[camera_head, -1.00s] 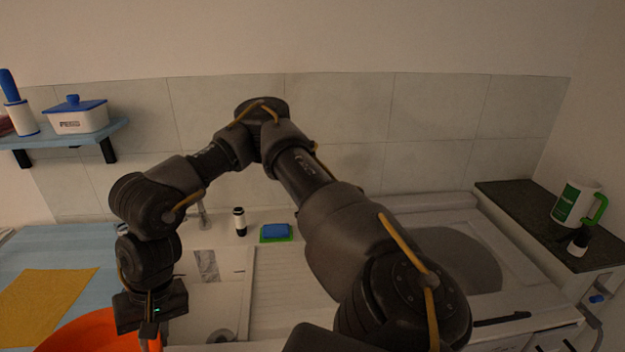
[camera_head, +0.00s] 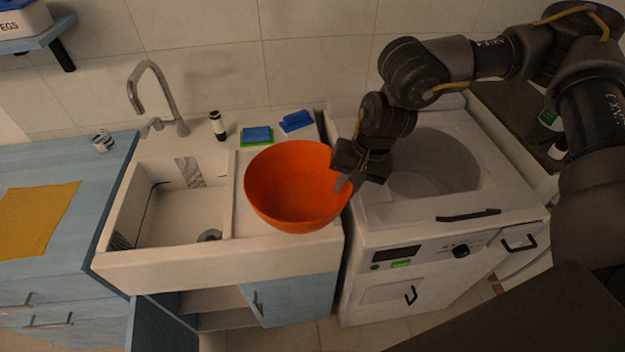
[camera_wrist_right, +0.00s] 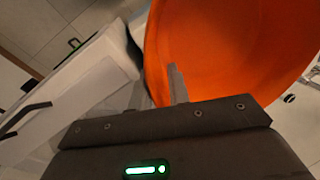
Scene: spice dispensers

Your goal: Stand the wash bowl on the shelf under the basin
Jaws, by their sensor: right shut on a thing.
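The orange wash bowl (camera_head: 290,185) is upright in the head view, over the drainboard right of the basin (camera_head: 185,215). I cannot tell if it touches the surface below. My right gripper (camera_head: 345,183) is shut on the bowl's right rim. In the right wrist view the bowl (camera_wrist_right: 235,50) fills the upper right, with my gripper (camera_wrist_right: 177,85) at its wall. The cabinet under the basin is partly open, and a pale shelf (camera_head: 215,301) shows inside. My left gripper is out of view.
An open blue door (camera_head: 160,325) juts forward at the cabinet's left; a shut door (camera_head: 290,298) covers its right. A washing machine (camera_head: 430,265) stands on the right. A tap (camera_head: 160,95), a dark bottle (camera_head: 217,125) and sponges (camera_head: 257,135) are behind the basin.

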